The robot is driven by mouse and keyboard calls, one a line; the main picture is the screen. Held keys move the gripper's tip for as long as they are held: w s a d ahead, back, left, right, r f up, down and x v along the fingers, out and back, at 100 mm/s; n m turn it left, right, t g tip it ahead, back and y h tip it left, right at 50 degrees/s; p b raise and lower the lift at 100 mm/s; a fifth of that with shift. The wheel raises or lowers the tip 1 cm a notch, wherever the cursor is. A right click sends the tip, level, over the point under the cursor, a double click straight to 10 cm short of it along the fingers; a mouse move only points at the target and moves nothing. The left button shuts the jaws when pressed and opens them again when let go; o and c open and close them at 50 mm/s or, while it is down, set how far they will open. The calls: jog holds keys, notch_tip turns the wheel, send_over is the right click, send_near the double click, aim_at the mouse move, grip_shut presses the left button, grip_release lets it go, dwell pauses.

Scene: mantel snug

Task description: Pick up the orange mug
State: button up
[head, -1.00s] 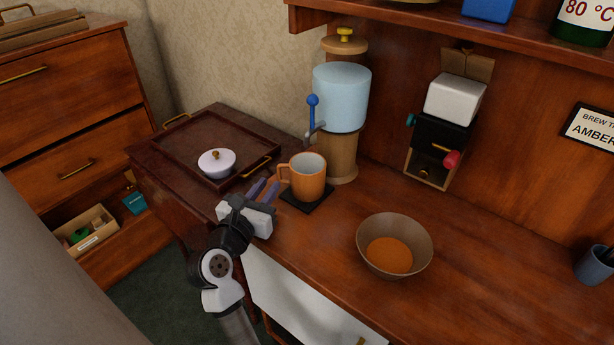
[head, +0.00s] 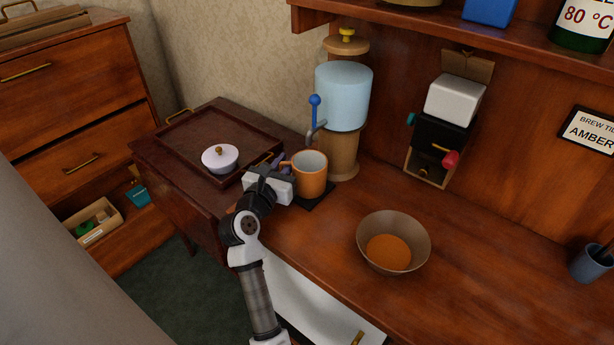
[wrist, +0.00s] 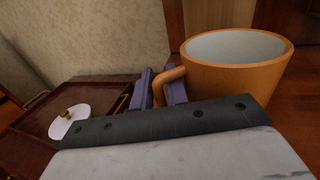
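The orange mug (head: 310,178) stands upright on a dark square coaster (head: 318,198) on the wooden counter, its handle toward the left. In the wrist view the mug (wrist: 232,75) fills the upper right, and its inside looks pale and empty. My gripper (head: 277,164) is at the mug's left side, at handle height. In the wrist view my gripper's two purple fingers (wrist: 161,90) stand apart on either side of the handle, one of them inside the loop. They look open around it; firm contact is not visible. The fingertips are partly hidden in the head view.
A dispenser with a pale blue tank (head: 343,98) and blue lever (head: 315,108) stands close behind the mug. A tray (head: 190,161) with a lidded white bowl (head: 220,159) is to the left. A brown bowl (head: 412,225) sits to the right, with clear counter between.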

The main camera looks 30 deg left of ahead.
grip_shut()
